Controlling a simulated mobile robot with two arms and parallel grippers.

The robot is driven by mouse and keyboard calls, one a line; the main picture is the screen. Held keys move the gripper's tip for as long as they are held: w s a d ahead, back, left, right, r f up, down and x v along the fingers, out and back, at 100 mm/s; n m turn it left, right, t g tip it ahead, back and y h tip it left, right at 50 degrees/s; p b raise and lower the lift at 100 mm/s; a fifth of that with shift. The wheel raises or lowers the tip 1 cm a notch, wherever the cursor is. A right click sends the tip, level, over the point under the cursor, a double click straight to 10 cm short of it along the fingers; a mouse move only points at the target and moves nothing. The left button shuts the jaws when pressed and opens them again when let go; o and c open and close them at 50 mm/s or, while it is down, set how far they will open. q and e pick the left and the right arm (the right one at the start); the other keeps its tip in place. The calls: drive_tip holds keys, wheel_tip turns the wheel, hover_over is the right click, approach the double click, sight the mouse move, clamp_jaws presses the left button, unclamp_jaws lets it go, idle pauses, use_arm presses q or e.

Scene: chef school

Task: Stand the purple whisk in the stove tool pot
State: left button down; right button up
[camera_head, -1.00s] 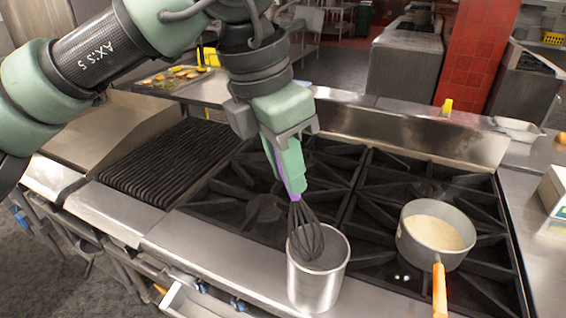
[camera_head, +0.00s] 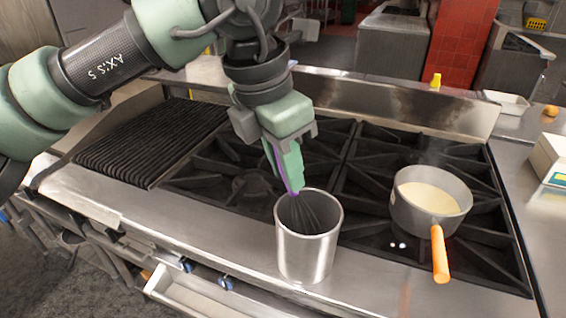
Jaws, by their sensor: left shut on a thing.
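The purple whisk has a purple handle (camera_head: 281,172) and dark wires (camera_head: 304,215). My left gripper (camera_head: 287,178) is shut on its handle, above the stove tool pot. The tool pot (camera_head: 307,258) is a plain steel cylinder standing on the front edge of the stove. The whisk's wire end is down inside the pot's mouth, with the handle tilted up to the left. The pot's wall hides the lower wires, so I cannot tell if they touch the bottom. My right gripper is not in view.
A saucepan (camera_head: 402,212) with pale contents and an orange handle (camera_head: 439,255) stands on the burners right of the pot. A ribbed grill (camera_head: 150,140) lies to the left. An open drawer (camera_head: 200,300) is below the front edge.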

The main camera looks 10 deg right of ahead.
use_arm(q)
drive_tip(key=shift+f, duration=0.15)
drive_tip(key=c, duration=1.2)
unclamp_jaws()
drive_tip(key=shift+o, duration=0.2)
